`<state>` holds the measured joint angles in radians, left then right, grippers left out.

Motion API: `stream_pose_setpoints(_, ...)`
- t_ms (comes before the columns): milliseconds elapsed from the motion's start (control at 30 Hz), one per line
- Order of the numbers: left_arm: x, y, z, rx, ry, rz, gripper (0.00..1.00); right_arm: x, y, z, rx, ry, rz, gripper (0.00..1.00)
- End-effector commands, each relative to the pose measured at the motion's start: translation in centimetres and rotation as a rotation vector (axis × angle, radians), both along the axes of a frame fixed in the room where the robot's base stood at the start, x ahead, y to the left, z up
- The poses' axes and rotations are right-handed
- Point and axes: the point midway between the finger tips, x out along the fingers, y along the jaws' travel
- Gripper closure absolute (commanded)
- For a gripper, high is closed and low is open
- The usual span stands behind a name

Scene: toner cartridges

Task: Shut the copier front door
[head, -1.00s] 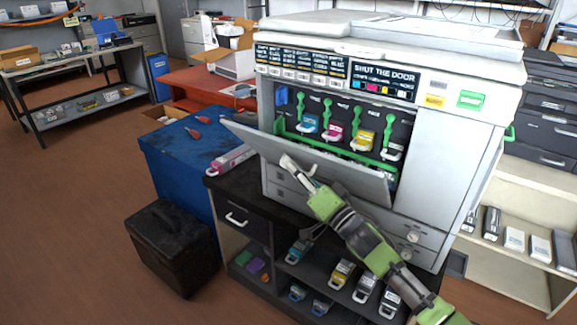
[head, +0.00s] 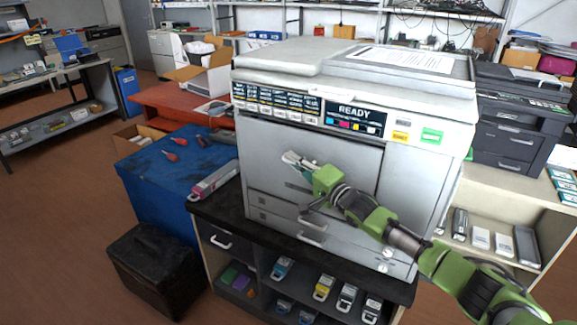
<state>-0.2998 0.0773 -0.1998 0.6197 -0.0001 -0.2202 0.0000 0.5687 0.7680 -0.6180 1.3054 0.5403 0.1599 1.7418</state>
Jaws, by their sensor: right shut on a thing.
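The copier (head: 405,190) stands on a dark cabinet. Its grey front door (head: 345,165) is upright and flush with the front, covering the cartridge bay. The small display (head: 355,118) above it reads READY. My right gripper (head: 291,159) is at the upper left part of the door, its pale fingers shut on the door; the exact contact is hard to make out. My green and grey right arm crosses the front from the lower right and hides part of the door and the drawers below. My left gripper is out of view.
A magenta-marked cartridge (head: 213,181) lies on the cabinet top left of the copier. Several cartridges stand on the shelf below. A blue cabinet (head: 160,200) and a black case (head: 155,270) stand at the left. Brown floor is free further left.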

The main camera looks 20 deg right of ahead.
Motion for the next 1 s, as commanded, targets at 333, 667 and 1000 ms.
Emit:
stream_pose_setpoints(333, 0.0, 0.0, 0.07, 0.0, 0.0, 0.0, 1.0, 0.68, -0.86, 0.23, 0.043, 0.032, 0.0, 1.0)
stream_pose_setpoints(667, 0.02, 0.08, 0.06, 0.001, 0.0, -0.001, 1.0, 0.63, -0.74, 0.04, 0.042, 0.035, 0.002, 0.9)
stream_pose_setpoints(1000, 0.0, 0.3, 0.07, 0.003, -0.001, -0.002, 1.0, 0.65, -0.79, 0.08, 0.042, 0.035, 0.001, 0.75)
